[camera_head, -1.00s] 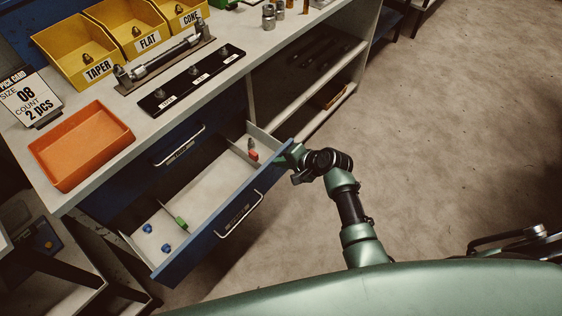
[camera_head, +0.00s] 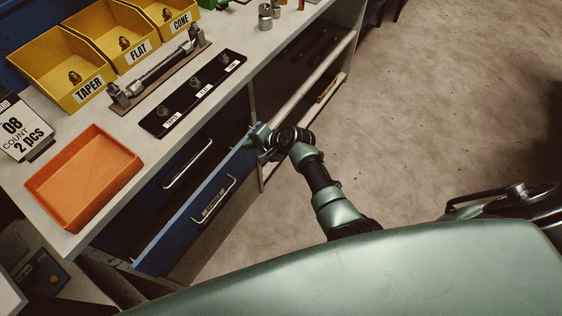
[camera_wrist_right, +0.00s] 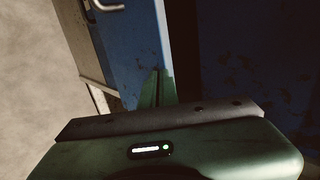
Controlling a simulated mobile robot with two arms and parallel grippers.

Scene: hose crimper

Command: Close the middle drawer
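The middle drawer's blue front (camera_head: 180,232), with a metal handle (camera_head: 213,200), stands a little out from the bench cabinet in the head view. Its inside is hidden. My right gripper (camera_head: 260,142) is at the right end of this front, by its top corner. In the right wrist view the green fingers (camera_wrist_right: 157,88) are together, with their tips against or very near the blue drawer panel (camera_wrist_right: 138,45). Nothing shows held between them. My left gripper is in neither view.
The upper drawer (camera_head: 172,182) above is shut. On the bench top (camera_head: 150,150) are an orange tray (camera_head: 85,178), yellow bins (camera_head: 60,65) and a black labelled strip (camera_head: 195,90). Open shelves (camera_head: 300,95) are right of the drawers.

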